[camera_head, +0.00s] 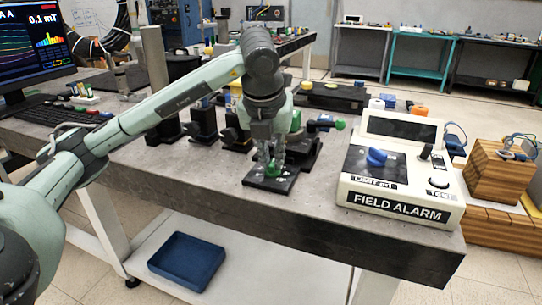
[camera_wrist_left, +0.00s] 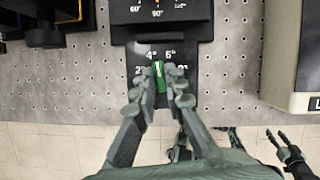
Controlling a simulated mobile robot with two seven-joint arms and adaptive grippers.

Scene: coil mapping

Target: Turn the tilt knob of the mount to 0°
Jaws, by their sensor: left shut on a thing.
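The mount is a black device on the perforated bench; its front plate (camera_head: 268,186) shows in the head view, with a scale of small degree marks such as 4° and 6° seen in the wrist view. A green knob (camera_wrist_left: 159,76) stands on this plate, and it also shows in the head view (camera_head: 273,171). My left gripper (camera_wrist_left: 160,84) points down over the plate, its fingers closed on both sides of the green knob. The fingers hide part of the scale, so I cannot read the knob's angle. Dark finger-like parts, possibly my right gripper (camera_wrist_left: 286,150), show at the lower right of the wrist view.
A white FIELD ALARM box (camera_head: 400,200) with a blue knob stands to the right of the mount. Several dark posts stand behind and left. The bench's front edge (camera_head: 215,190) is close. A blue tray (camera_head: 187,262) lies on the shelf below.

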